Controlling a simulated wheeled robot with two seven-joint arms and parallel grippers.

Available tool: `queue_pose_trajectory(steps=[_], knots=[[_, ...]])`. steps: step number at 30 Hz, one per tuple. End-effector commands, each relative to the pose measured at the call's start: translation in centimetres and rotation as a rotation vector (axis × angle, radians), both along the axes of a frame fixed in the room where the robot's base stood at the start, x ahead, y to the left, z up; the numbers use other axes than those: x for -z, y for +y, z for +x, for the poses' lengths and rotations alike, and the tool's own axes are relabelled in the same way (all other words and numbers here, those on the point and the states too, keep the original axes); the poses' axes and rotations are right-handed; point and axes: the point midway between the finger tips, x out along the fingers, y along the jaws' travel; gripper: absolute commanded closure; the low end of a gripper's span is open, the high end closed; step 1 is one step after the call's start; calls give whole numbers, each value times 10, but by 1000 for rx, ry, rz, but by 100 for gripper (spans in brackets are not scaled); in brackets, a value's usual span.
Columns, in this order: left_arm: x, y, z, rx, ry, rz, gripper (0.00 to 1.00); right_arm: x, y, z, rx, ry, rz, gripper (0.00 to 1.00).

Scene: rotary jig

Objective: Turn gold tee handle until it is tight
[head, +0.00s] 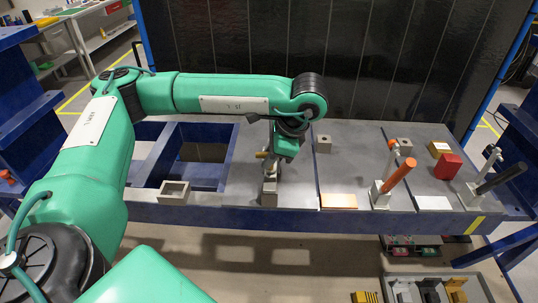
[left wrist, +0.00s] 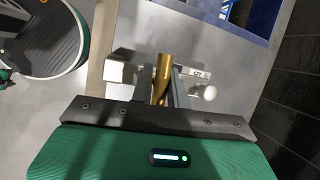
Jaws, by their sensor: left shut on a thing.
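The gold tee handle (head: 261,154) stands on a small grey clamp block (head: 269,192) near the front edge of the steel table. Only its left end shows in the head view. In the left wrist view, the gold bar (left wrist: 163,72) lies between the fingers of my left gripper (left wrist: 162,90). My left gripper (head: 272,160) comes down from above and is shut on the handle. The gripper hides part of the handle and clamp in the head view. My right gripper is not in view.
To the right stand a clamp with an orange handle (head: 399,176) and one with a black handle (head: 502,178). A red block (head: 447,166) lies between them. A hollow grey block (head: 174,192) sits at left on the front rail, beside an open blue frame (head: 228,160).

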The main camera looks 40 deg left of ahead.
Motion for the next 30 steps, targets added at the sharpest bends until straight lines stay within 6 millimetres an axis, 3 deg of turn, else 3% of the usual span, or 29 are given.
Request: queue_pose_trajectory(steps=[1, 2, 5, 17, 30], knots=[[0, 0, 1, -1, -3, -1, 100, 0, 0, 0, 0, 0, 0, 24], [0, 0, 1, -1, -3, -1, 81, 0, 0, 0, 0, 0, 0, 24], [0, 0, 1, -1, -3, -1, 62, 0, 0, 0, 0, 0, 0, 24], [-4, -2, 1, 0, -2, -1, 62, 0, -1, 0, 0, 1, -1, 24], [-55, -25, 5, 1, -4, 1, 62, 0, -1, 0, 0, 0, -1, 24]])
